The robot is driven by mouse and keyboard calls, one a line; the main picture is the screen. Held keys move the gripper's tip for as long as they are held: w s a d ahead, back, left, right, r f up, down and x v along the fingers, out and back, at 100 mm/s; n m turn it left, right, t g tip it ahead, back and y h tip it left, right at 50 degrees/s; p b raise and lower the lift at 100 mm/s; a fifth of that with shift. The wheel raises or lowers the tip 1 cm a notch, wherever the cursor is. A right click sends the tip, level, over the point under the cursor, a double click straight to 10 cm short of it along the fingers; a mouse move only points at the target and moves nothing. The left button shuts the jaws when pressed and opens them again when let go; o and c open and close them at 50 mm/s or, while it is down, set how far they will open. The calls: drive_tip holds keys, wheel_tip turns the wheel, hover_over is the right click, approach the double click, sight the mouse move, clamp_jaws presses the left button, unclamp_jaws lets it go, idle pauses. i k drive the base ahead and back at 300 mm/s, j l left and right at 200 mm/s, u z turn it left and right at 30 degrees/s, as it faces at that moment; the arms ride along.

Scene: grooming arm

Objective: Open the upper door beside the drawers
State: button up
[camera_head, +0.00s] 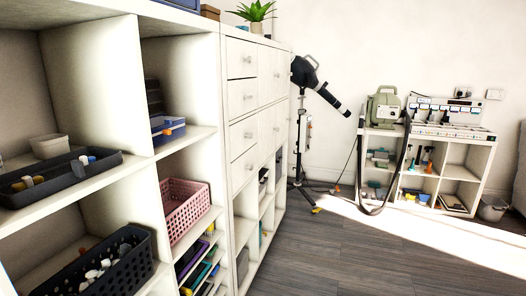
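A white cabinet unit stands in the middle of the view. Its drawers (242,97) are stacked in a column, each with a small round knob, and all look shut. To their right, on the same front and seen at a steep angle, is the upper door (267,75). It looks flush and closed. A lower door panel (267,130) is below it. The steep angle makes the door's knob and hinge side hard to tell. My gripper is not in view.
Open white shelves (95,205) fill the left, holding dark trays and a pink basket (184,208). Open cubbies lie under the drawers. A black device on a tripod (303,110) stands beyond the cabinet's far end. A low shelf (470,172) stands at the back wall. The wooden floor (350,245) in front is clear.

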sight(267, 55)
drive_tip(key=i+l, duration=0.15)
drive_tip(key=i, duration=0.4)
drive_tip(key=i+l, duration=0.1)
drive_tip(key=i, duration=0.45)
drive_tip(key=i+l, duration=0.15)
drive_tip(key=i, duration=0.4)
